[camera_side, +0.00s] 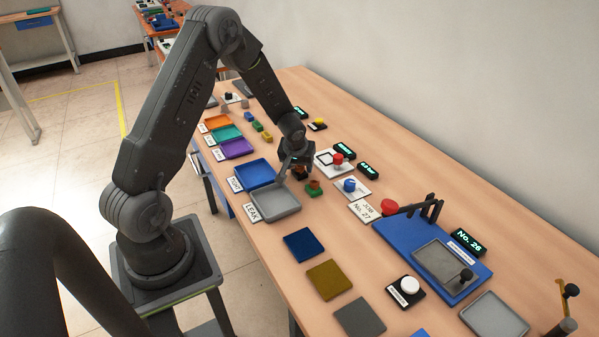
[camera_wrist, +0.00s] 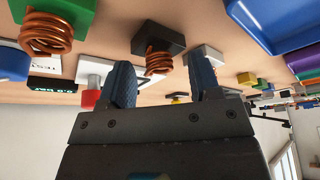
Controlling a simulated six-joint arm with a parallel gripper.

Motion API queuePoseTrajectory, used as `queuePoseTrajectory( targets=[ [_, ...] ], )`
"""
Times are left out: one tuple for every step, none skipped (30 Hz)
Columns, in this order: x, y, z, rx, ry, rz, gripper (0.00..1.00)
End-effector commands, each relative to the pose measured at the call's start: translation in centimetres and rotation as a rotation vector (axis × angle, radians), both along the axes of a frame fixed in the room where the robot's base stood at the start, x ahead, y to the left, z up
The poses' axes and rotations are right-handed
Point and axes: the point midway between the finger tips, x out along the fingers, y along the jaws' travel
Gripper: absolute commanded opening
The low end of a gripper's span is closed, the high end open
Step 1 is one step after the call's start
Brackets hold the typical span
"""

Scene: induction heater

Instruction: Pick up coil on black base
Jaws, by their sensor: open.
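The copper coil (camera_wrist: 158,62) hangs below its black base (camera_wrist: 160,39) in the wrist view, which looks upside down. My gripper (camera_wrist: 161,74) is open, with one blue-grey finger to each side of the coil in the picture. I cannot tell whether the fingertips are level with the coil or short of it. In the side view my gripper (camera_side: 297,163) is low over the table, and the coil and black base under it are mostly hidden. A second copper coil (camera_wrist: 46,36) on a green base (camera_wrist: 58,12) is close by; that green base (camera_side: 313,190) also shows in the side view.
The blue station (camera_side: 400,238) is farther right.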

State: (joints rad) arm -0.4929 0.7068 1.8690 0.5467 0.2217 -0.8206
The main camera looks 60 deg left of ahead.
Motion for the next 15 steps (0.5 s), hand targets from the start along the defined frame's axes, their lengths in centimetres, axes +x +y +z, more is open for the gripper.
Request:
queuePoseTrajectory(
  targets=[
    [0.04,0.05,-0.05,0.001,-0.001,0.000,0.57],
    [0.04,0.05,-0.05,0.000,-0.001,0.001,0.57],
    [0.04,0.04,-0.04,0.000,-0.001,0.001,0.57],
    [0.04,0.04,-0.03,0.000,-0.001,0.001,0.57],
    [0.04,0.04,-0.02,0.000,-0.001,0.001,0.57],
    [0.04,0.04,-0.02,0.000,-0.001,0.001,0.56],
    [0.03,0.04,-0.01,0.000,-0.001,0.001,0.53],
    [0.03,0.03,-0.02,0.001,-0.001,0.000,0.51],
    [0.02,0.04,-0.02,0.001,-0.001,0.000,0.47],
    [0.02,0.04,-0.02,0.000,0.000,0.000,0.44],
    [0.02,0.03,-0.01,0.000,0.000,0.000,0.41],
    [0.01,0.03,-0.01,0.000,0.000,0.000,0.37],
    [0.01,0.03,-0.01,0.000,0.000,0.000,0.34],
    [0.02,0.02,-0.01,0.000,0.000,0.000,0.31],
    [0.01,0.03,-0.01,0.000,0.000,0.000,0.28]
  ],
)
